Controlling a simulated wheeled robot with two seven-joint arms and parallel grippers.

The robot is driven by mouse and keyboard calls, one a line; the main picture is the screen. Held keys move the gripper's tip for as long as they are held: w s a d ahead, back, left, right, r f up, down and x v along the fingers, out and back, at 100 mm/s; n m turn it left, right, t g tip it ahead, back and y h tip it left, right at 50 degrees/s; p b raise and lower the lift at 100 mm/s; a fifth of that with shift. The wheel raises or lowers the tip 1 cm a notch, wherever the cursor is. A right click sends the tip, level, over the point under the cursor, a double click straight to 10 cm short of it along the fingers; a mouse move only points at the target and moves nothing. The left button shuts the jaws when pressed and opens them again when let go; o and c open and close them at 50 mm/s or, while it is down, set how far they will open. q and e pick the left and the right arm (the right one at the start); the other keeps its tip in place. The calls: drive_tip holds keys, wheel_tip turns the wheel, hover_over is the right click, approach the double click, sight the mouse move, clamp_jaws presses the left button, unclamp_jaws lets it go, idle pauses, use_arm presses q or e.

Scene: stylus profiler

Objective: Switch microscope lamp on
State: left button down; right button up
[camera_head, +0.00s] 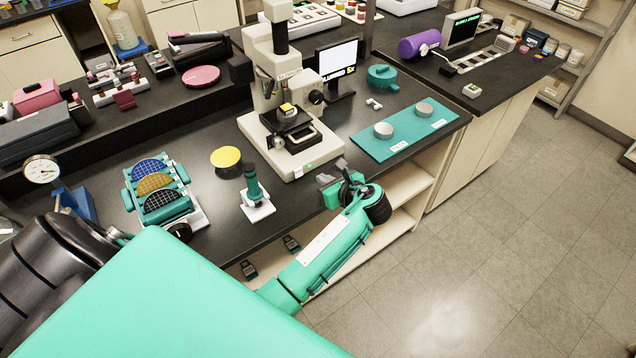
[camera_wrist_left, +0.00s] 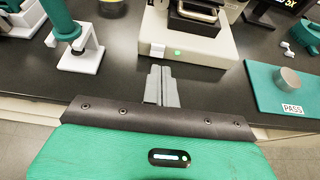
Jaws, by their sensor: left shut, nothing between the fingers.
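The cream microscope (camera_head: 277,62) stands on the black bench, with a dark stage and a broad base (camera_head: 300,160). A small green light (camera_head: 309,166) shows on the front of the base. In the left wrist view the base front (camera_wrist_left: 200,42) is just beyond the fingertips, with the green light (camera_wrist_left: 178,52) right of a small pale detail (camera_wrist_left: 157,48) that may be a switch. My left gripper (camera_head: 336,174) is at the bench's front edge, in front of the base. Its grey fingers (camera_wrist_left: 161,80) are together and empty, apparently apart from the microscope. My right gripper is not in view.
A teal-and-white stand (camera_head: 255,190) and a wafer rack (camera_head: 160,188) stand left of the microscope. A teal mat (camera_head: 408,130) with two metal discs lies right. A monitor (camera_head: 337,65) stands behind. Bare bench lies between the stand and base.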

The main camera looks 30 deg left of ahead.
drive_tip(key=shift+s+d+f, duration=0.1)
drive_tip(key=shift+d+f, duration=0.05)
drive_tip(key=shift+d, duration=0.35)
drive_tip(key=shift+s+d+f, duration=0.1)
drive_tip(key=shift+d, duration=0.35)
